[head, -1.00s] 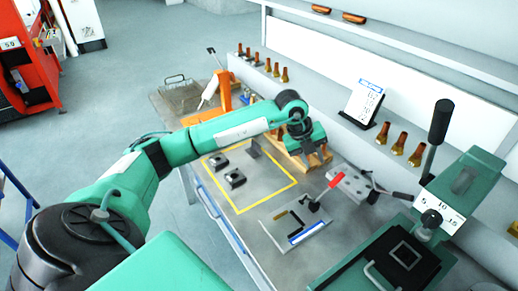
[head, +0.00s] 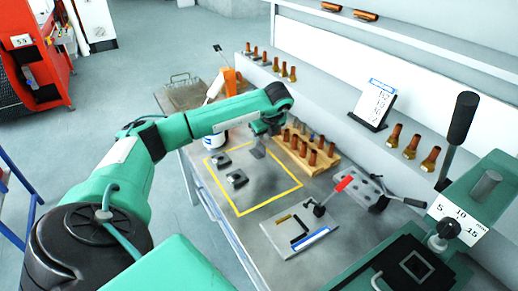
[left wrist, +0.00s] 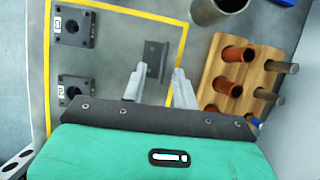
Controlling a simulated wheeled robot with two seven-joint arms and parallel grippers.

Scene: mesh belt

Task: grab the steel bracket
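The steel bracket (left wrist: 153,58) is a small dark grey angled plate inside the yellow outline in the left wrist view. In the head view the bracket (head: 258,153) shows partly, just below my left gripper (head: 263,138). In the left wrist view my left gripper (left wrist: 160,73) is open, with a finger to either side of the bracket's near end. The bracket lies mostly past the fingertips, and I see no contact. The fingers are small and hard to make out in the head view. My right gripper is not in view.
Two black blocks with holes (head: 236,179) sit left of the bracket. A wooden rack (head: 322,159) of copper tubes stands close on the right. A red-handled clamp fixture (head: 298,232) and a green press (head: 480,200) are nearer. The yellow-outlined area (head: 240,213) has free room in front.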

